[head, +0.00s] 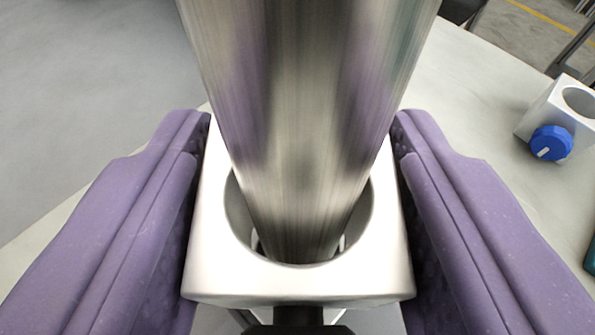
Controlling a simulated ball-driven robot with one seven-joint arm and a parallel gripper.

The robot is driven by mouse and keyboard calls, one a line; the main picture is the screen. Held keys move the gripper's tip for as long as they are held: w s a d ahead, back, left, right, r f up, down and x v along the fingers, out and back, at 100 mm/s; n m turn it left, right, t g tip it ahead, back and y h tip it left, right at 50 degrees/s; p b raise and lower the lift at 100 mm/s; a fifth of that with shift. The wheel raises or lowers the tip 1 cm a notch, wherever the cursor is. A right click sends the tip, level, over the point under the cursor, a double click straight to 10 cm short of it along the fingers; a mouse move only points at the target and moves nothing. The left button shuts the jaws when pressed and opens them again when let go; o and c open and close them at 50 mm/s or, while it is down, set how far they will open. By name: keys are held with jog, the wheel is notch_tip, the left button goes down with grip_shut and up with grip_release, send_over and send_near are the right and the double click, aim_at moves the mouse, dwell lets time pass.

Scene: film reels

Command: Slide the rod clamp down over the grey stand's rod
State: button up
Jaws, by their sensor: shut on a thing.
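A silver block, the rod clamp (305,284), sits between the two purple fingers of my gripper (303,220), which is shut on it from left and right. A thick shiny metal rod (305,120) rises from the clamp's round hole toward the top of the picture. The clamp is around the rod, with a gap visible at the hole's left and right edges. A dark part (300,318) shows at the clamp's near side, cut by the bottom edge. The grey stand's base is hidden below the clamp.
A second silver block with a hole (562,108) and a blue knob (551,143) stands on the pale table (480,110) at the right. A teal thing (590,260) shows at the right edge. Grey floor (90,90) lies at the left beyond the table edge.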

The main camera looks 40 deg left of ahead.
jog(key=shift+s+d+f, duration=0.1)
jog(key=shift+f, duration=0.6)
jog(key=o, duration=1.5)
jog(key=shift+c, duration=0.2)
